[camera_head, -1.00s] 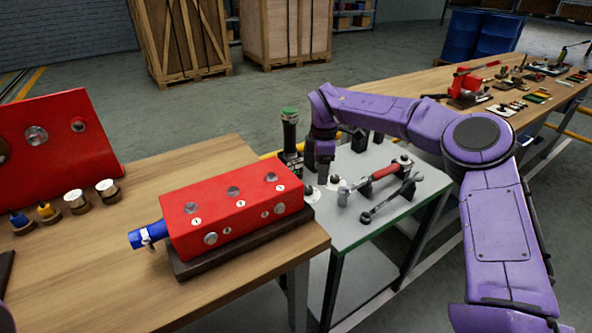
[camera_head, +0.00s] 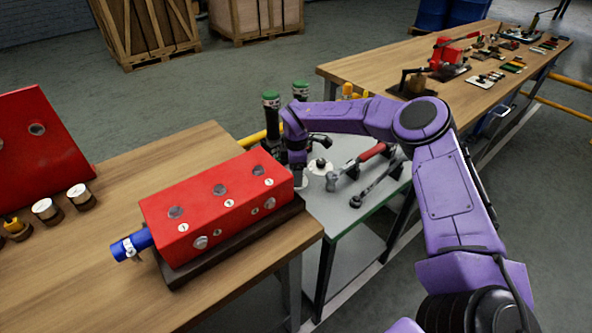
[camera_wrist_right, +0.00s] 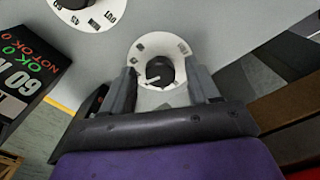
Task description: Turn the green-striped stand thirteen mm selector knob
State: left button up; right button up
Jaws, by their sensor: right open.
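In the right wrist view, a dark round selector knob (camera_wrist_right: 159,70) with a pale pointer sits on a white dial. Its small markings are too blurred to read. My right gripper (camera_wrist_right: 164,82) is open, with one finger on each side of this knob in the picture; I cannot tell contact. A second white dial (camera_wrist_right: 88,14) with a knob is at the upper left. In the head view my right gripper (camera_head: 296,174) points down at the grey cart's near-left part, hiding much of one dial. Another knob (camera_head: 320,163) shows to its right. Green-topped upright tools (camera_head: 271,102) stand behind. I cannot see a green stripe at the knob.
A red block (camera_head: 215,205) with several round fittings stands on the wooden bench, just left of my gripper. A red-handled tool (camera_head: 362,160) and a wrench (camera_head: 376,184) lie on the cart. A black display box (camera_wrist_right: 22,75) stands left in the wrist view.

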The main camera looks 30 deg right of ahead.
jog(key=c, duration=1)
jog(key=shift+c, duration=0.2)
